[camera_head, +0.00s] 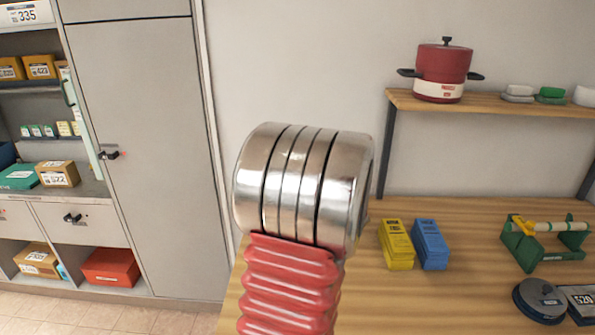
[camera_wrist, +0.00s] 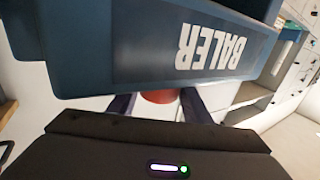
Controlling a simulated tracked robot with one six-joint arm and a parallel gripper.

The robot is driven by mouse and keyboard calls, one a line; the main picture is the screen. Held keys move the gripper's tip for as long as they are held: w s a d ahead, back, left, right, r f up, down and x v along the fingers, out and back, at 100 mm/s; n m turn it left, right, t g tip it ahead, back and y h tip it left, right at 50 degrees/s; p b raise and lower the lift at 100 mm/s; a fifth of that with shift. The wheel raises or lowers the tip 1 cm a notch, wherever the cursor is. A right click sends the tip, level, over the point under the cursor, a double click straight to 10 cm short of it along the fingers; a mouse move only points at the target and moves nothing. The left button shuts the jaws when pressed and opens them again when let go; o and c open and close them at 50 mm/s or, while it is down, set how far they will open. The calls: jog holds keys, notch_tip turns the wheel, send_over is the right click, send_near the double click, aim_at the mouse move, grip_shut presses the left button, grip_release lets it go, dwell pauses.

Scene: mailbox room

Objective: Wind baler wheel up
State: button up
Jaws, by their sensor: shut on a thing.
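The blue baler (camera_wrist: 120,62), with white letters reading BALER upside down, fills the upper part of the wrist view. A small round red part (camera_wrist: 159,97) shows below its front edge, between the fingers of my gripper (camera_wrist: 158,107). The gripper is shut on this red part, one dark finger on either side. Most of the red part is hidden by the baler and the gripper body. I cannot make out the rest of a wheel. The head view shows neither the baler nor the gripper; my arm blocks its middle.
A red pot (camera_head: 443,72) stands on the shelf above. A grey cabinet (camera_head: 140,120) and parcel shelves are at left.

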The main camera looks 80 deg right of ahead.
jog(key=shift+s+d+r+n, duration=0.1)
jog(key=shift+r+n, duration=0.15)
jog(key=shift+n, duration=0.05)
jog(key=o, duration=1.1)
jog(key=shift+f, duration=0.15)
jog(key=shift+c, duration=0.2)
jog(key=v, duration=1.3)
jog(key=shift+s, duration=0.4)
